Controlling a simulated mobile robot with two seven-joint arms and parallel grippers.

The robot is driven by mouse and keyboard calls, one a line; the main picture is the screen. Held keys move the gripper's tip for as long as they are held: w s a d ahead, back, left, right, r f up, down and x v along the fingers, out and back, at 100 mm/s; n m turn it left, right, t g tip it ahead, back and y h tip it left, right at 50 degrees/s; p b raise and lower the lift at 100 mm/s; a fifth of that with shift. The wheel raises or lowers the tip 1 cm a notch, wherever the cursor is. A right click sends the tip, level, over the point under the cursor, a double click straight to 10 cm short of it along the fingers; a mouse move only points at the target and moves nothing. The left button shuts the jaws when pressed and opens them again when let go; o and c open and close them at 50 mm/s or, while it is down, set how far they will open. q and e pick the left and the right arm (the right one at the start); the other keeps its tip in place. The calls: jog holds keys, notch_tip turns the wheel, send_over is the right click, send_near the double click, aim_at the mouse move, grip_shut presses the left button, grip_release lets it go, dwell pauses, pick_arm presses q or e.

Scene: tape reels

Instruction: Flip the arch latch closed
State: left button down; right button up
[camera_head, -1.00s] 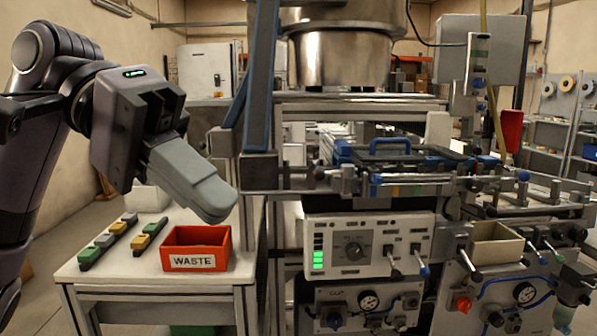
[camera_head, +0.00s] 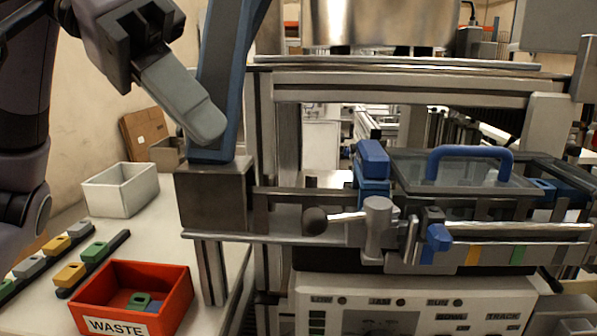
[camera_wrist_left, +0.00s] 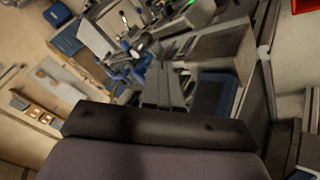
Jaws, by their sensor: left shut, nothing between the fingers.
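My left gripper (camera_head: 205,126) is shut and empty, its grey fingers pointing down and right. The fingertips overlap the lower part of a tall slanted blue bar (camera_head: 228,70), just above a dark metal block (camera_head: 215,195); I cannot tell whether they touch. To the right, a blue arch-shaped handle (camera_head: 470,152) stands on a clear lid (camera_head: 415,172). A blue block (camera_head: 372,160) sits at the lid's left edge, and a small blue lever (camera_head: 438,238) is below it. I cannot tell for sure which part is the arch latch. My right gripper is not in view.
A red WASTE bin (camera_head: 175,290) holding small pieces stands on a white side table, with a white bin (camera_head: 120,190) and rows of coloured blocks (camera_head: 95,252). A ball-ended rod (camera_head: 316,220) juts from the machine's front. The control panel (camera_head: 380,290) is below.

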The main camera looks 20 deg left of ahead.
aim_at(352, 216)
pick_arm(q)
jog(key=b+x, duration=0.1)
jog(key=x, duration=0.9)
dwell(0.3)
jog(key=shift+d+r, duration=0.1)
jog(key=shift+d, duration=0.05)
